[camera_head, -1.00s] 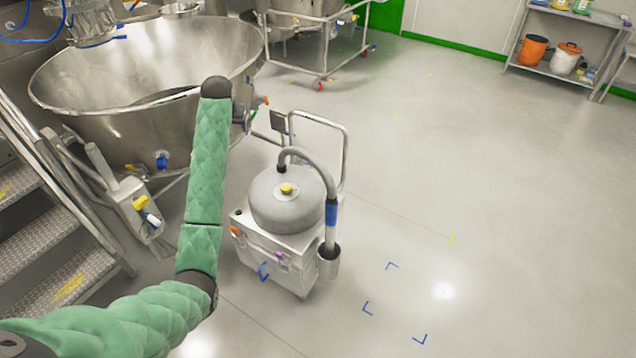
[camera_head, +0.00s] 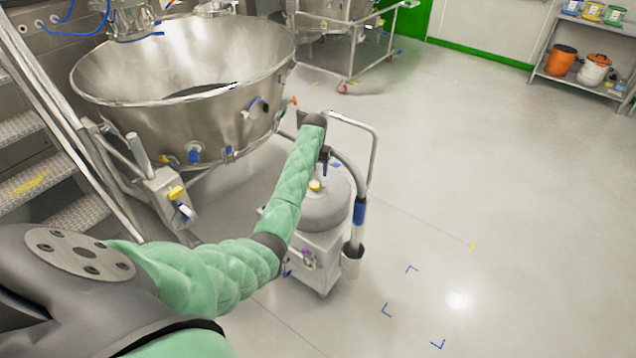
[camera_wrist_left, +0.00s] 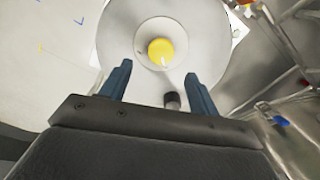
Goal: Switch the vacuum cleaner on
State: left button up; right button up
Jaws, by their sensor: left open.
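The vacuum cleaner (camera_head: 322,212) has a grey domed drum on a white wheeled box. A yellow knob (camera_head: 315,186) sits on top of the drum. A dark hose with a blue collar (camera_head: 358,212) curves down its right side. My left gripper (camera_head: 325,158), partly hidden by my arm, is above the drum. In the left wrist view my left gripper (camera_wrist_left: 158,69) is open and empty, its blue fingers pointing toward the drum top. The yellow knob (camera_wrist_left: 160,51) shows just beyond the fingertips, apart from them. My arm hides part of the box's left side.
A large steel bowl (camera_head: 180,110) on a frame stands left of and behind the vacuum. A metal handle frame (camera_head: 374,150) rises behind the drum. Steps (camera_head: 45,180) are at far left. The floor to the right is clear, with a shelf (camera_head: 585,85) at the back right.

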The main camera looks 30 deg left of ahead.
aim_at(315, 184)
pick_arm(q)
jog(key=shift+s+f+p, duration=0.1)
jog(key=shift+f+p, duration=0.65)
jog(key=shift+f, duration=2.85)
pick_arm(e)
jog(key=shift+s+d+f, duration=0.15)
jog(key=shift+d+f, duration=0.05)
jog(key=shift+f, duration=0.45)
jog(key=shift+s+d+f, duration=0.1)
jog(key=shift+d+f, duration=0.05)
jog(key=shift+f, duration=0.55)
jog(key=shift+s+d+f, duration=0.15)
jog(key=shift+d+f, duration=0.05)
jog(key=shift+f, duration=0.45)
pick_arm(q)
jog(key=c, duration=1)
